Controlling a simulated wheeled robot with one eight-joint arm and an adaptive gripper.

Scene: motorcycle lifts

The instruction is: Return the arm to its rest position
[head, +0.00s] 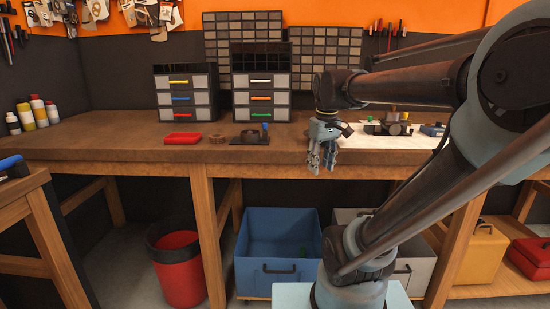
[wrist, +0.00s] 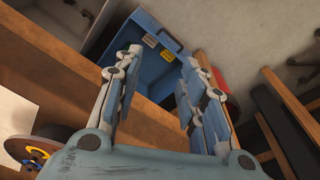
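My gripper (head: 322,160) hangs pointing down at the front edge of the wooden workbench (head: 115,147) in the head view, with my arm reaching in from the right. In the wrist view my gripper (wrist: 158,95) has its two fingers apart with nothing between them. Beyond the fingers are the bench edge and the blue bin (wrist: 145,42) on the floor below. The blue bin also shows in the head view (head: 275,270), under the bench.
Parts lie on a white sheet (head: 365,140) to the right of my gripper. A red bucket (head: 180,272) stands below.

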